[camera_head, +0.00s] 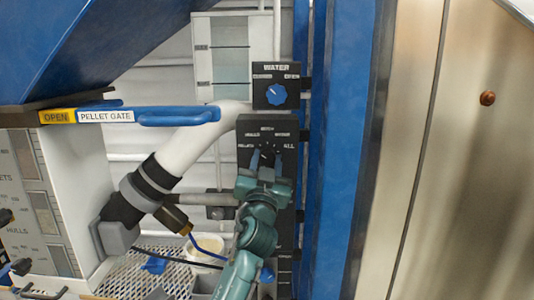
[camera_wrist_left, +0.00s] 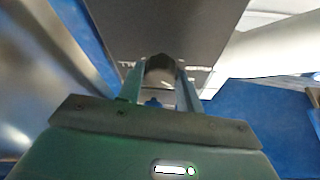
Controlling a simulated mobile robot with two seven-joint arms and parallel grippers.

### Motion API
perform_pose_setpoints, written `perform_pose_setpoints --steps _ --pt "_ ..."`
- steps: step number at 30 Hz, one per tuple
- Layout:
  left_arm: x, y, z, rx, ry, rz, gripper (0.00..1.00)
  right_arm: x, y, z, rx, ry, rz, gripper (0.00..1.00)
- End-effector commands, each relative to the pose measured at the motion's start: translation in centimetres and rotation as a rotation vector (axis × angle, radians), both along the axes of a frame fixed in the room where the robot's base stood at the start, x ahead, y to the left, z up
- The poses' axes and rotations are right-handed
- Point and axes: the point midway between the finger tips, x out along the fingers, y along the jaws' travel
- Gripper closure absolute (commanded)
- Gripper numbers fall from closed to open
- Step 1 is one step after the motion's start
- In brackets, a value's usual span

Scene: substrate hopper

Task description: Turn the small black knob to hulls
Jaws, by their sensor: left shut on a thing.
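The small black knob sits on a black selector panel (camera_head: 252,124) in the head view, where my gripper mostly covers it. White labels ring the knob; one reads ALL at the right, and the small ones at the left are hard to read. My left gripper (camera_head: 266,160) comes up from below and its fingers reach the panel face at the knob. In the left wrist view, my left gripper (camera_wrist_left: 161,88) has its two fingers on either side of the dark knob (camera_wrist_left: 160,70), shut on it. The knob's pointer direction is hidden. My right gripper is not in view.
A blue WATER knob (camera_head: 276,95) is on the panel just above. A blue PELLET GATE handle (camera_head: 170,115) and a white pipe (camera_head: 188,148) lie to the left. A blue post (camera_head: 345,150) stands close on the right. A white bucket (camera_head: 203,255) is below left.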

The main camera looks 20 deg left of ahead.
Motion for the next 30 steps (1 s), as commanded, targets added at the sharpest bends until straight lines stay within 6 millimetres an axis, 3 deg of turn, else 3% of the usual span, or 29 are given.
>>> perform_pose_setpoints --steps 12,30 --pt "-0.05 0.15 0.48 0.221 0.06 0.0 0.87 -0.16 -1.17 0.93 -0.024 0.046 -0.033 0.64" --pt "-0.06 0.11 0.3 0.264 0.071 0.001 0.87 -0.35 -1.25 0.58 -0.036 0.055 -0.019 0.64"
